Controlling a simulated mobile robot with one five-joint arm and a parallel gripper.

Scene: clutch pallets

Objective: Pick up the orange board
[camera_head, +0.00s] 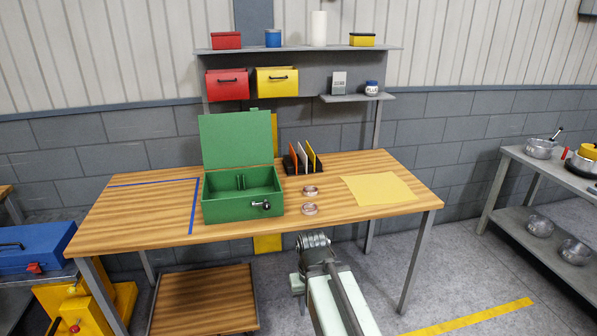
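An orange-red board (293,156) stands upright at the left end of a small black rack (289,168) on the wooden workbench (150,216). A pale board (302,158) and a yellow-orange board (311,154) stand in the same rack to its right. The lower edges of the boards are hidden in the rack. My arm reaches up from the bottom of the picture and ends in a grey joint in front of the bench's front edge. I see no gripper fingers there. Nothing touches the boards.
An open green box (240,206) stands left of the rack, its lid raised. Two metal rings (310,191) (309,209) lie in front of the rack. A yellow sheet (380,190) lies at the right. Blue tape (193,207) marks the clear left part. A shelf (300,49) hangs behind.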

